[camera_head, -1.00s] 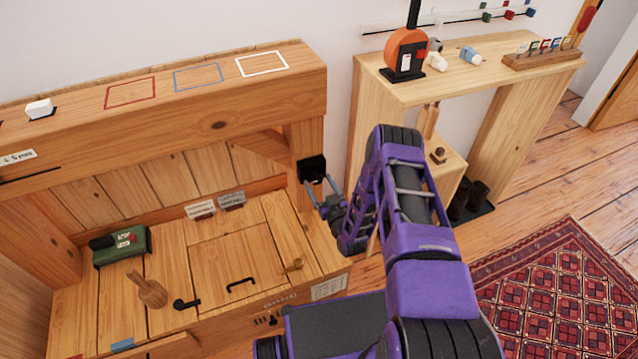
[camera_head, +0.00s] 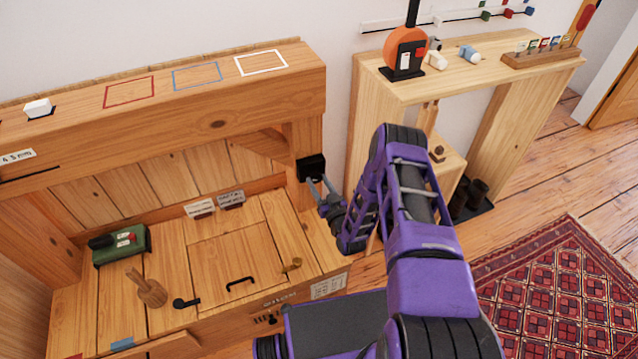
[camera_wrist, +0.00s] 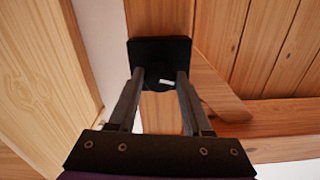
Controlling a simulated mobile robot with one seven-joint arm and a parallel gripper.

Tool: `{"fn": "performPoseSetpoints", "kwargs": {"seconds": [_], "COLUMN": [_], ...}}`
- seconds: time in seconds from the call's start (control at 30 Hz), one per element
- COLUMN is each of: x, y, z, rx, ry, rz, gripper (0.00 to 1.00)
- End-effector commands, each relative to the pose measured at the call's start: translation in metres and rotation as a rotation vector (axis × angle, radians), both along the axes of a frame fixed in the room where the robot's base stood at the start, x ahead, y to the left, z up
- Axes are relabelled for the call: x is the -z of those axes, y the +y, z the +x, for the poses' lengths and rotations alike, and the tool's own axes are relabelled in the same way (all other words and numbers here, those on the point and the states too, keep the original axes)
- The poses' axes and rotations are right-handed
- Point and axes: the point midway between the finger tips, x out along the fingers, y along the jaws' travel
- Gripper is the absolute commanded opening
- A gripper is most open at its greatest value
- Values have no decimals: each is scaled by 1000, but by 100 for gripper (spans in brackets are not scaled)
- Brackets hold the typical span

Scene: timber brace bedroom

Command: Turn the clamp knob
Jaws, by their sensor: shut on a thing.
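The clamp knob (camera_wrist: 160,82) is a dark round shape with a short white mark, in front of a black square plate (camera_wrist: 160,48) on a timber post. In the head view the black clamp block (camera_head: 311,166) sits on the right post of the timber frame. My gripper (camera_wrist: 160,74) has one finger on each side of the knob and is shut on it. In the head view my gripper (camera_head: 318,182) reaches the block from below right. The knob's far side is hidden, and its outline is hard to tell from the dark plate.
A diagonal timber brace (camera_wrist: 216,95) runs just right of the post. A bench top with a green box (camera_head: 122,246) and a wooden mallet (camera_head: 148,290) lies below left. A wooden shelf unit (camera_head: 480,80) stands to the right, beyond my arm.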

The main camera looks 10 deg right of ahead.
Motion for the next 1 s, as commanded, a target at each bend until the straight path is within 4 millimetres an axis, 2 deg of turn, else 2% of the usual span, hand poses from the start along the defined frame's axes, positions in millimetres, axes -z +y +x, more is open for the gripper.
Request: {"fn": "performPoseSetpoints", "kwargs": {"seconds": [1.0], "x": [-2], "y": [1], "z": [1], "rx": [1], "ry": [181], "rz": [921], "gripper": [0]}}
